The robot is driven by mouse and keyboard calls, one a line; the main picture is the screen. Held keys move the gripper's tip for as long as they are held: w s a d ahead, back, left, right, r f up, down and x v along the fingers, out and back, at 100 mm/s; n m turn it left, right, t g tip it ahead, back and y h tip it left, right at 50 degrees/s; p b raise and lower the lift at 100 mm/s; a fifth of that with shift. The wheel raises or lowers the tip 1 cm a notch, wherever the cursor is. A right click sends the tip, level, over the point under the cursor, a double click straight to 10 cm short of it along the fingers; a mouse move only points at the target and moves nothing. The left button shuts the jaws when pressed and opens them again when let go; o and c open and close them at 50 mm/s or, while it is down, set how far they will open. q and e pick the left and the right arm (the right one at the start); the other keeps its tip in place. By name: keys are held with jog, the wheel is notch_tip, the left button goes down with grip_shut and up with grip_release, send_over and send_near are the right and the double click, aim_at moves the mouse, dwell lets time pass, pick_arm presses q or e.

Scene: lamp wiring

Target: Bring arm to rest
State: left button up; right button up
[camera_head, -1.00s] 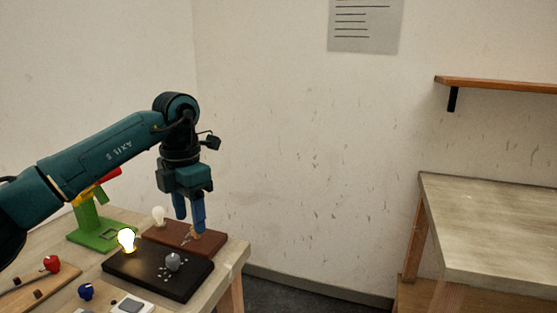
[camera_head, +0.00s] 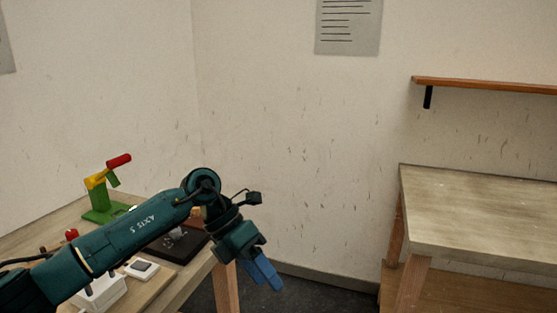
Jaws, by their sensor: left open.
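My left arm comes in from the left across the front of the wooden table. My left gripper (camera_head: 264,277) has blue fingers and hangs past the table's right edge, over the floor, pointing down. It is open, and I see nothing between its fingers. The dark lamp board (camera_head: 185,248) lies on the table behind my arm and is partly hidden by it. The glowing bulb is mostly hidden behind the arm. My right gripper is not in view.
A green stand (camera_head: 104,206) with a yellow and red top is at the table's back left. A white box (camera_head: 100,293) and a small switch plate (camera_head: 142,268) are near the front. A second table (camera_head: 480,205) stands right, below a wall shelf (camera_head: 480,86). Open floor lies between the tables.

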pick_arm(q)
jog(key=s+d+r+n+t+h+p, duration=0.25)
jog(key=s+d+n+h, duration=0.65)
jog(key=h, duration=0.5)
jog(key=w+a+f+n+t+y+p, duration=0.1)
jog(key=a+f+n+t+y, duration=0.6)
jog(key=n, duration=0.6)
jog(key=w+a+f+n+t+y+p, duration=0.1)
jog(key=a+f+n+t+y, duration=0.3)
jog(key=n+t, duration=0.75)
jog(key=s+a+f+n+g+y+p, duration=0.1)
jog(key=s+a+f+n+g+y, duration=0.5)
jog(key=s+a+f+n, duration=0.3)
jog(key=s+f+g, duration=0.1)
jog(key=s+f, duration=0.2)
jog(key=s, duration=0.1)
jog(key=shift+s+f+g, duration=0.15)
jog(key=shift+s+g, duration=0.05)
jog(key=shift+g, duration=0.2)
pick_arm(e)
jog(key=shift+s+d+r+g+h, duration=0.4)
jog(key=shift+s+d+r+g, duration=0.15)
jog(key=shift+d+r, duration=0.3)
pick_arm(q)
jog(key=shift+a, duration=0.1)
